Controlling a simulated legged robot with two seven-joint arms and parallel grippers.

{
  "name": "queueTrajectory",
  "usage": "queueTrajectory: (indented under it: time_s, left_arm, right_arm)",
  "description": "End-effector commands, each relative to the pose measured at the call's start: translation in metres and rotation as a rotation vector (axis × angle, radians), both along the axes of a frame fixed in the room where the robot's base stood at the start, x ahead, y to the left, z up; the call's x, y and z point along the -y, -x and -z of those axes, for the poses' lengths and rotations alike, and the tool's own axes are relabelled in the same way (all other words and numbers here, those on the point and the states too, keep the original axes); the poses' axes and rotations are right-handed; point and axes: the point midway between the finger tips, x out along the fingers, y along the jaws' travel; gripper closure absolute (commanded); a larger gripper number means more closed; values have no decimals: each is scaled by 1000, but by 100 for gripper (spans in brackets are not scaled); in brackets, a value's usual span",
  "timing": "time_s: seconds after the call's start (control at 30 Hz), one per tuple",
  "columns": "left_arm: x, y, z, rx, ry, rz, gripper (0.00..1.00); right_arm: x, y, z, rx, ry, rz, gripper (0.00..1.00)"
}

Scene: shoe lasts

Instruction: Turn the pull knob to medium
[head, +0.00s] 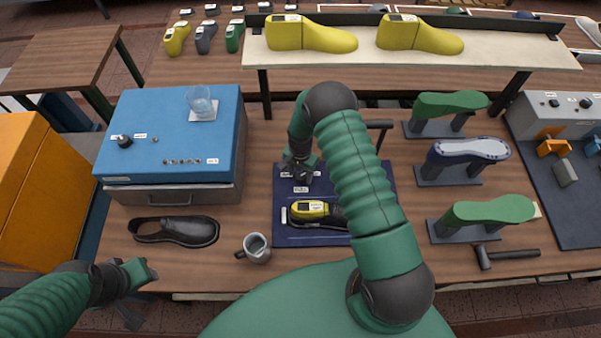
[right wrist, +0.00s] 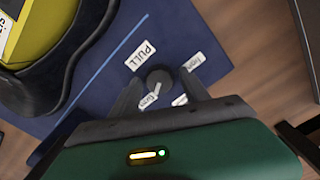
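The pull knob (right wrist: 157,77) is a small dark round knob on a dark blue mat (right wrist: 215,25). A "PULL" label (right wrist: 141,55) lies beside it, with smaller labels around it whose words I cannot read surely. Its pale pointer line points toward the lower label (right wrist: 148,101) in the right wrist view. My right gripper (right wrist: 160,82) is open, with one finger on each side of the knob and small gaps seeming to show. In the head view the right gripper (head: 299,174) hides the knob. My left gripper (head: 140,290) is at the lower left, away from the mat; its opening is unclear.
A yellow-and-black shoe last (head: 311,210) lies on the mat close to the right gripper. A grey mug (head: 256,248), a black shoe (head: 174,231) and a blue-topped box (head: 170,130) stand left. Green lasts on stands (head: 487,210) and a hammer (head: 508,255) are right.

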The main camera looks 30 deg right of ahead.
Motion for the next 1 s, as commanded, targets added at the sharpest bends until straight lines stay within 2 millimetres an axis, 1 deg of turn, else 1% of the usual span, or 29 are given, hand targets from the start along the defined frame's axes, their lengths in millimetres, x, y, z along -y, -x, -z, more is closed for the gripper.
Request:
queueTrajectory:
  time_s: [0.03,0.3,0.37,0.4,0.73,0.87,1.0]
  left_arm:
    - [0,0,0,0,0,0,64]
    - [0,0,0,0,0,0,64]
    - [0,0,0,0,0,0,64]
    - [0,0,0,0,0,0,64]
    - [0,0,5,0,0,0,64]
    - [0,0,11,0,0,0,64]
    - [0,0,19,0,0,0,64]
  right_arm:
    - [0,0,0,0,0,0,55]
    - [0,0,0,1,0,0,90]
    - [0,-1,0,1,0,0,98]
    - [0,-1,0,1,0,0,100]
    - [1,-1,1,3,1,-41,100]
    - [2,-1,1,3,2,-101,100]
    - [2,-2,2,4,2,-199,100]
